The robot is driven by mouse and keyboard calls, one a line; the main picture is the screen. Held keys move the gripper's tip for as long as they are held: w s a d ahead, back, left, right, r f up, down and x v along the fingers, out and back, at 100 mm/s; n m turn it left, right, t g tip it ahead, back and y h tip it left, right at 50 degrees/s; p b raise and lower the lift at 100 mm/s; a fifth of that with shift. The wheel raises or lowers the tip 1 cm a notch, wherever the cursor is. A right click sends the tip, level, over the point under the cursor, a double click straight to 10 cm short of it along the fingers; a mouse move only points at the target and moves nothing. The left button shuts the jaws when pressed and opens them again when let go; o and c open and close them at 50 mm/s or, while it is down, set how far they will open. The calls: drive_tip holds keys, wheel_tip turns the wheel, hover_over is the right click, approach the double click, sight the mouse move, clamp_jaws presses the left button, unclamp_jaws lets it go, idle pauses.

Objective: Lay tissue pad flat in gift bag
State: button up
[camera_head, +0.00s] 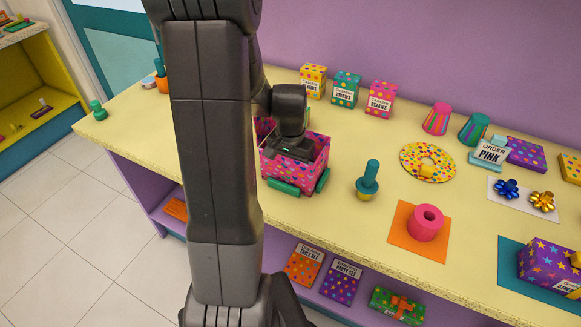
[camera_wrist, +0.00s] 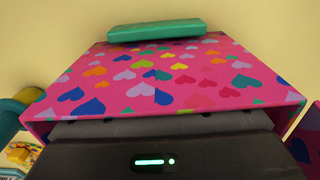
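The pink gift bag with coloured hearts (camera_head: 287,172) stands on the yellow counter, its top open and teal handles (camera_head: 283,187) folded out at its sides. It also shows in the wrist view (camera_wrist: 165,80), with a teal handle (camera_wrist: 155,31) beyond it. My gripper (camera_head: 291,150) points down into the bag's mouth; its dark body (camera_wrist: 100,150) is at the bag's rim in the wrist view. My fingertips are hidden inside the bag, so I cannot tell whether they are open or shut. I cannot see the tissue pad in either view; the bag's floor is hidden.
A teal-handled tool with a yellow base (camera_head: 368,181) stands right of the bag. A pink roll (camera_head: 426,223) sits on an orange sheet (camera_head: 404,243). Straw boxes (camera_head: 346,90) stand along the back wall. My arm hides the counter left of the bag.

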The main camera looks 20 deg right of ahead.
drive_tip(key=shift+r, duration=0.1)
wheel_tip(320, 180, up, 12)
idle(0.5)
